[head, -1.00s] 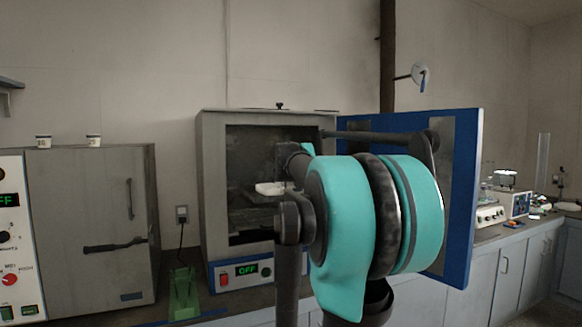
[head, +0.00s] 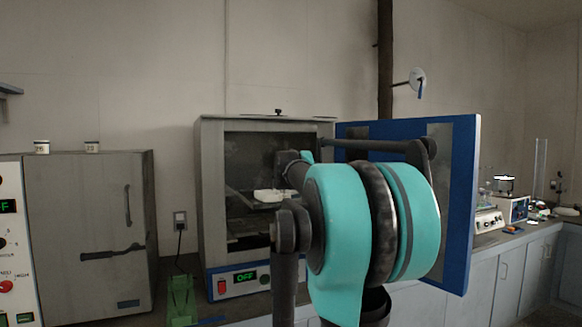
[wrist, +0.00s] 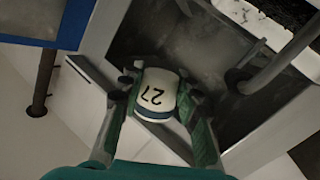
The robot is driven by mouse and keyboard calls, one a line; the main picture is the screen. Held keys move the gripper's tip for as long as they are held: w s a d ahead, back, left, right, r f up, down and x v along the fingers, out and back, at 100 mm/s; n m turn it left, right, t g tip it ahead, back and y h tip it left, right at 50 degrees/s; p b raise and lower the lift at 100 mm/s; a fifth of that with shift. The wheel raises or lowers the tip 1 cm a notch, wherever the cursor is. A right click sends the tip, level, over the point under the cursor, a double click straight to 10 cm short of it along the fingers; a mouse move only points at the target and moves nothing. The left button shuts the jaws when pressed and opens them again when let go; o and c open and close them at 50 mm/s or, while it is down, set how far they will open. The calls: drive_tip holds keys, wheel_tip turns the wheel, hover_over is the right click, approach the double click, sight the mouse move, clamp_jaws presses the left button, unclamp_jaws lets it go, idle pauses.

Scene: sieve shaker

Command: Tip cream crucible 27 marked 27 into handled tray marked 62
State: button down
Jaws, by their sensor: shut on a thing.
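Cream crucible 27 (wrist: 157,92) shows in the wrist view with a dark band and the number 27 upside down in the picture. My gripper (wrist: 158,84) is shut on it, one green-backed finger on each side. In the head view my arm hides the gripper and crucible. A pale shallow dish (head: 268,195) sits inside the open oven (head: 211,200), partly behind my arm. It may be the handled tray, but no 62 is readable. A pale edge with dark grainy matter (wrist: 270,20) shows at the top right of the wrist view; I cannot tell what it is.
The oven's blue door (head: 458,200) stands open on the right. A grey cabinet (head: 85,225) with two small cups (head: 41,147) (head: 92,147) on top stands at left. A green stand (head: 181,298) is on the bench in front. Bench equipment (head: 488,220) stands far right.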

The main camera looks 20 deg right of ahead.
drive_tip(key=shift+d, duration=0.1)
drive_tip(key=shift+d+r+n+t+h, duration=0.15)
drive_tip(key=shift+d+r+n+t, duration=0.1)
drive_tip(key=shift+n, duration=0.4)
drive_tip(key=shift+d+r+n+t+h, duration=0.1)
drive_tip(key=shift+d+r+n+t, duration=0.15)
drive_tip(key=shift+n, duration=0.45)
drive_tip(key=shift+d+r+n+t+h, duration=0.2)
drive_tip(key=shift+n+t, duration=0.1)
drive_tip(key=shift+n, duration=0.35)
